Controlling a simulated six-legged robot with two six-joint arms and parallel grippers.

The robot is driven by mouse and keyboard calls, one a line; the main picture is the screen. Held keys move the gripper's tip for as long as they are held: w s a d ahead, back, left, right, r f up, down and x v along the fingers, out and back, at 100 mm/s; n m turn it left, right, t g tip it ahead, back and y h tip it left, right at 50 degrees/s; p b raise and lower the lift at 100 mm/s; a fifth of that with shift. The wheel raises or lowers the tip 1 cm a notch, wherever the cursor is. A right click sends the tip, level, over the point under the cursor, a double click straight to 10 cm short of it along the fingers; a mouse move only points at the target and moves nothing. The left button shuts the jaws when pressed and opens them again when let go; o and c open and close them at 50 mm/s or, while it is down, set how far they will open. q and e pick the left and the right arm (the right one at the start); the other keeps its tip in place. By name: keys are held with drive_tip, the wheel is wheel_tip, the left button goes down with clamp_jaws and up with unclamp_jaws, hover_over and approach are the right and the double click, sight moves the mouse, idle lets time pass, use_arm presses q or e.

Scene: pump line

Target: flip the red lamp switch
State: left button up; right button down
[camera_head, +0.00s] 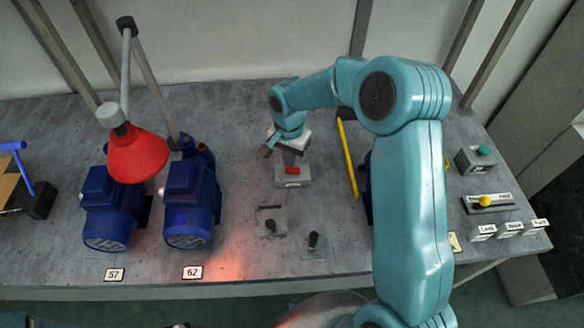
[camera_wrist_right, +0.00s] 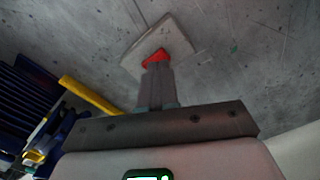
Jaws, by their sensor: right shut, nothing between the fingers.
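The red lamp switch (camera_head: 292,170) is a red rocker on a small grey box (camera_head: 293,183) on the table, in the middle of the head view. The red lamp (camera_head: 138,156) hangs from a jointed stand at the left, and a reddish glow lies on the table below it. My right gripper (camera_head: 290,158) is shut and empty, just behind and above the switch. In the right wrist view its closed fingers (camera_wrist_right: 157,82) point at the red rocker (camera_wrist_right: 156,57) and cover part of it. I cannot tell whether they touch it.
Two blue pumps (camera_head: 110,210) (camera_head: 190,208) stand at the left, by labels 57 and 62. Two small lever controls (camera_head: 270,224) (camera_head: 313,241) sit in front of the switch. A yellow bar (camera_head: 347,160) lies to its right. A green-button box (camera_head: 476,158) and yellow-knob slider (camera_head: 486,203) are farther right.

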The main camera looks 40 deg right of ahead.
drive_tip(key=shift+f+b, duration=1.05)
drive_tip(key=shift+f, duration=0.1)
idle(0.8)
drive_tip(key=shift+r+p, duration=2.05)
drive_tip(key=shift+r, duration=1.5)
drive_tip(key=shift+s, duration=0.1)
